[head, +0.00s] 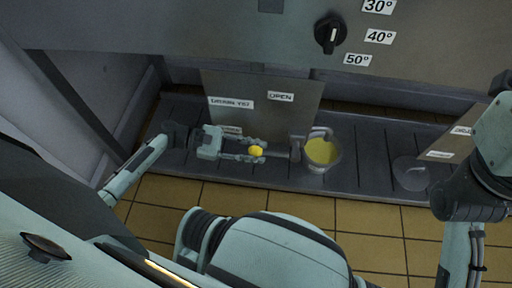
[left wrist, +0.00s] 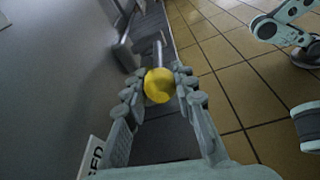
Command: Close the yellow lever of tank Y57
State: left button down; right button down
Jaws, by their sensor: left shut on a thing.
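The yellow lever (head: 256,151) is a round yellow knob on a grey rod, low in front of a metal plate. The plate carries the labels "DRAIN Y57" (head: 231,103) and "OPEN" (head: 281,97); another label under it is partly hidden by my gripper. My left gripper (head: 253,151) comes in from the left with its fingers on both sides of the knob. In the left wrist view the knob (left wrist: 159,85) sits between the fingertips, and the gripper is shut on it. My right arm shows at the right edge; its gripper is out of view.
A round vessel with yellow contents (head: 321,152) stands right of the lever, by the pipe end. A black dial (head: 330,33) with temperature labels is on the panel above. A second labelled plate (head: 455,143) and a grey round thing (head: 410,174) are at right. Tiled floor (head: 300,205) lies in front.

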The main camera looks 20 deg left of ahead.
pick_arm(q)
jog(key=c, duration=1.2)
grip_release()
jog(key=shift+a, duration=0.1)
jog(key=v, duration=1.1)
jog(key=shift+s+a, duration=0.2)
jog(key=shift+a, duration=0.15)
jog(key=shift+r, duration=0.1)
jog(key=shift+s, duration=0.1)
